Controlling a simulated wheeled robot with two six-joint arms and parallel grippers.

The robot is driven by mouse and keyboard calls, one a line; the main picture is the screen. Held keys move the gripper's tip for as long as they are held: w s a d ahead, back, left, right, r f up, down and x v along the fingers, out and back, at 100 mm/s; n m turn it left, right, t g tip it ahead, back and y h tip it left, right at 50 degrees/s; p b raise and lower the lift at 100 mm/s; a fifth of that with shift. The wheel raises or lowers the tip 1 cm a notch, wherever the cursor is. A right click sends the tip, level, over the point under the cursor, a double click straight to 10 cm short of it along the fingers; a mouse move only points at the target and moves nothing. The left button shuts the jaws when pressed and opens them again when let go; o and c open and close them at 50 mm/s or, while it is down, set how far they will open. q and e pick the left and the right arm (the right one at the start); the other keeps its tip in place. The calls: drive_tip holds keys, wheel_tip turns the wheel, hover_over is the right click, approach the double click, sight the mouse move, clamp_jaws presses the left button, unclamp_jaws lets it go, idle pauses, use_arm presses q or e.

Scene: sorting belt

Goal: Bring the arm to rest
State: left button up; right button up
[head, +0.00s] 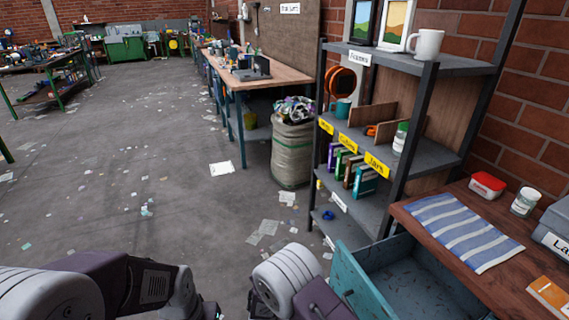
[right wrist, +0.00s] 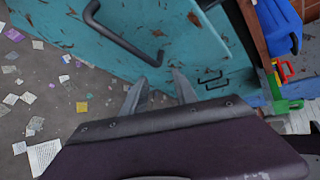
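My right gripper (right wrist: 160,88) shows in the right wrist view with its two fingers apart and nothing between them. It is beside the teal drawer unit, below a dark bar handle (right wrist: 122,38); the fingers do not hold the handle. In the head view, a teal drawer (head: 350,284) stands pulled out under the wooden bench, and the visible part of its inside looks empty. Both of my arms show at the bottom edge of the head view, but their grippers are out of that frame. My left gripper is not visible.
The wooden bench (head: 418,212) holds a striped cloth (head: 465,230), a red-lidded box (head: 487,185) and a jar (head: 525,202). A grey shelf (head: 430,152) stands behind it, next to a sack (head: 292,155). The paper-littered floor (head: 130,200) is open on the left.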

drive_tip(key=s+r+m+y+p, duration=0.2)
drive_tip(key=r+m+y+p, duration=0.4)
drive_tip(key=r+m, duration=0.8)
drive_tip(key=s+r+m+t+y+p, duration=0.1)
drive_tip(key=s+r+m+y+p, duration=0.1)
drive_tip(key=r+m+y+p, duration=0.4)
wheel_tip(320, 180, up, 8)
drive_tip(key=m+p, duration=0.5)
drive_tip(key=m, duration=0.5)
drive_tip(key=shift+d+r+m+p, duration=0.2)
drive_tip(key=shift+d+m+p, duration=0.2)
drive_tip(key=shift+s, duration=0.15)
